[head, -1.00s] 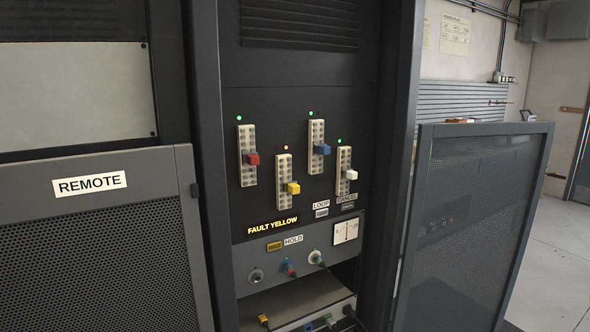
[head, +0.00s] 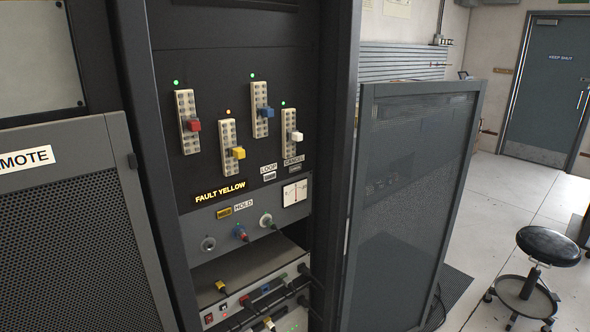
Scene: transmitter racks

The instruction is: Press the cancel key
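The cancel key (head: 294,168) is a small dark key in the head view, just under the grey CANCEL label (head: 294,160) on the rack panel. It sits below the white-handled slider strip (head: 291,125) and above the meter (head: 295,192). To its left is a pale key (head: 270,176) under the LOOP label (head: 268,168). A lit FAULT YELLOW sign (head: 220,193) is further left. Neither of my grippers is in view, and nothing covers the key.
An open mesh door (head: 405,200) stands to the right of the rack. Another mesh panel marked REMOTE (head: 70,225) stands at the left. Cables (head: 265,297) hang at the lower shelf. A black stool (head: 547,247) is on the floor at right.

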